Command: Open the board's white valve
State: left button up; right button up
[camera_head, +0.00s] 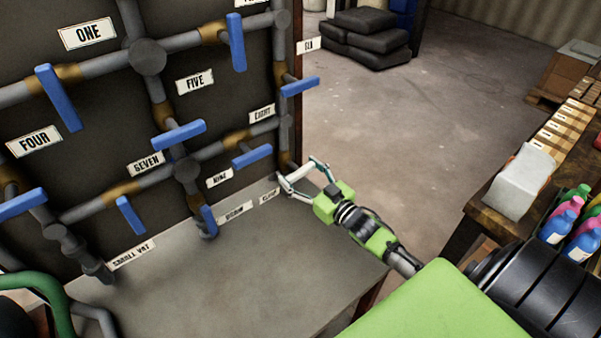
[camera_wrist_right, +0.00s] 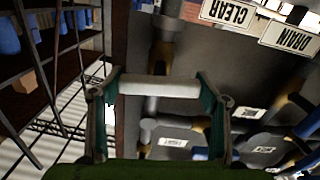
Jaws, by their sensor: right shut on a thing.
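The white valve handle (camera_wrist_right: 160,84) is a pale bar in the right wrist view, lying crosswise to the grey pipe with a brass-coloured fitting behind it. My right gripper (camera_wrist_right: 160,88) is shut on this bar, with one finger at each end. In the head view, the right gripper (camera_head: 301,173) is at the lower right edge of the dark board (camera_head: 105,120), above the CLEAR label (camera_head: 269,195). The white handle (camera_head: 298,173) is small and partly hidden by the fingers there. My left gripper is not in view.
Several blue valve handles, such as one near NINE (camera_head: 252,156) and one beside DRAIN (camera_head: 208,220), stick out from the board. A grey ledge (camera_head: 250,270) lies below. A wooden table (camera_head: 480,205) with bottles stands at the right. The floor (camera_head: 400,130) between is clear.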

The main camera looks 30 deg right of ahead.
jog(key=n, duration=0.8)
jog(key=n+b, duration=0.1)
jog(key=n, duration=0.3)
jog(key=shift+f, duration=0.1)
jog(key=n+b, duration=0.1)
jog(key=n, duration=0.3)
jog(key=shift+b, duration=0.35)
jog(key=shift+n, duration=0.5)
jog(key=o, duration=1.1)
jog(key=shift+s, duration=0.1)
jog(key=s, duration=0.8)
jog(key=s+d, duration=0.1)
jog(key=s, duration=0.2)
jog(key=shift+s, duration=0.4)
